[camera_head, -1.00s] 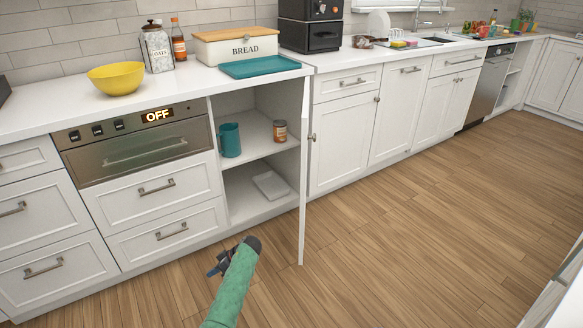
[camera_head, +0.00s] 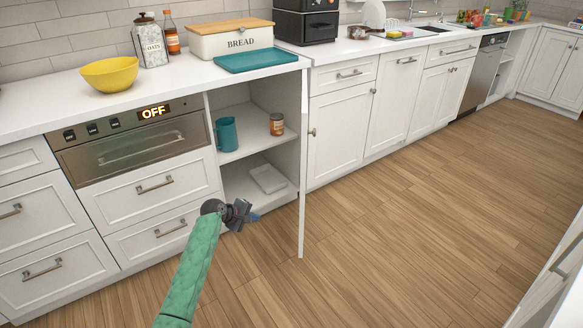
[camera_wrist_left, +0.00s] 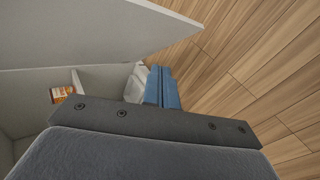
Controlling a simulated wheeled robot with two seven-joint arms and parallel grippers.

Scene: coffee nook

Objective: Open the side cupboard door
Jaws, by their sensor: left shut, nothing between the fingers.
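The side cupboard door (camera_head: 303,170) stands swung out from the cupboard and shows almost edge-on in the head view. The open cupboard (camera_head: 262,150) shows a teal mug (camera_head: 227,134) and a small can (camera_head: 277,124) on its shelf, with a white flat item (camera_head: 268,179) below. My left gripper (camera_head: 253,217) is shut and empty, in front of the cupboard's lower opening and left of the door, apart from it. In the left wrist view its blue fingers (camera_wrist_left: 163,88) are together, near a pale panel (camera_wrist_left: 90,32), apparently the door. My right gripper is out of view.
A counter above holds a yellow bowl (camera_head: 109,74), a bread box (camera_head: 231,41) and a teal tray (camera_head: 257,60). An oven (camera_head: 133,142) and drawers (camera_head: 152,188) stand left of the cupboard. The wooden floor (camera_head: 400,220) right of the door is clear.

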